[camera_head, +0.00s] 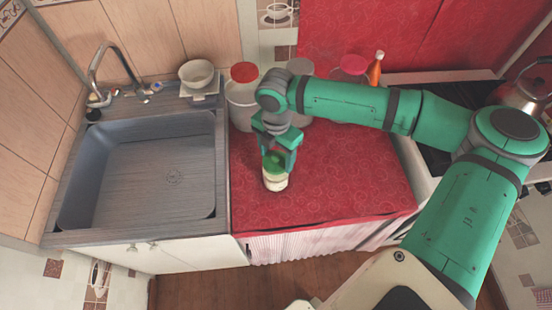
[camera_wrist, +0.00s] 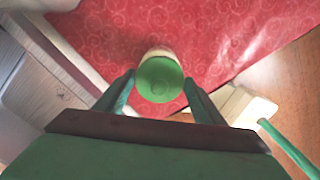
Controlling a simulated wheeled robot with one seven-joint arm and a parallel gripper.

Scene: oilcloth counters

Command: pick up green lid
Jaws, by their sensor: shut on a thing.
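The green lid (camera_head: 273,161) is at the top of a small pale jar (camera_head: 275,181) on the red-covered counter. My gripper (camera_head: 278,154) comes down from above, with its fingers around the lid, and is shut on it. In the wrist view the round lid (camera_wrist: 159,79) sits between the two fingertips, and the pale jar (camera_wrist: 158,53) shows just behind it. The lid looks level with the jar's mouth; I cannot tell whether there is a gap between them. The fingers hide part of the lid's sides in the head view.
A grey sink (camera_head: 140,170) with a tap (camera_head: 112,70) is at the left. A white bowl (camera_head: 196,73) stands behind it. A red-lidded container (camera_head: 243,92), other jars and an orange bottle (camera_head: 375,69) line the back. The front of the red counter (camera_head: 330,190) is clear.

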